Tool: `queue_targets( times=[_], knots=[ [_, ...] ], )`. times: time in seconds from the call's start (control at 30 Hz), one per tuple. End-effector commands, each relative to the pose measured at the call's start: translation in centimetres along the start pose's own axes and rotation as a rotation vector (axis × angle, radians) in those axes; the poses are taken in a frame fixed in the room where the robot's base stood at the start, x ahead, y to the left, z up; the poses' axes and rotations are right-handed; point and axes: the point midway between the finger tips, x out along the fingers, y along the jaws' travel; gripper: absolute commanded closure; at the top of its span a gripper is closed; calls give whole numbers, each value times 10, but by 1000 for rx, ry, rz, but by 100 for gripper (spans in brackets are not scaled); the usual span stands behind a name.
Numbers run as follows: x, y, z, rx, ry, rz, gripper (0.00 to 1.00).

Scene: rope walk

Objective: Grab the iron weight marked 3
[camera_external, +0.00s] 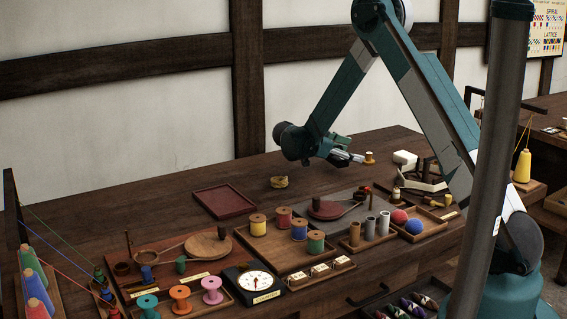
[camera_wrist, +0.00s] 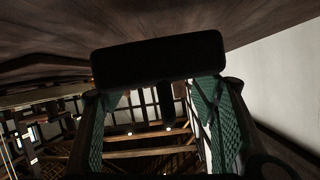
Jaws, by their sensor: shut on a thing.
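My gripper (camera_external: 348,157) is above the back right of the table in the external view and points to the right. In the wrist view, a dark block with rounded corners (camera_wrist: 158,58) lies across the ends of its two green-padded fingers. The gripper is shut on this block, but no number shows on it, so I cannot tell whether it is the weight marked 3. Small upright cylinders, one brown and two grey (camera_external: 370,229), stand in a wooden tray at the front right. No marks on them are readable.
The back left is clear.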

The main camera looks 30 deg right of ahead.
Motion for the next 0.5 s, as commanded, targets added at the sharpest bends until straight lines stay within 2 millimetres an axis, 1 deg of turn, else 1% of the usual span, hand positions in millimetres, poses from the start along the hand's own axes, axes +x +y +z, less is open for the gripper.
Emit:
queue_targets(
  times=[0.03,0.2,0.4,0.5],
  knots=[
    [-4,-2,-9,0,1,0,69],
    [-13,-6,-31,0,1,0,69],
    [-21,-11,-50,0,1,0,69],
    [-23,-12,-56,0,1,0,69]
  ],
)
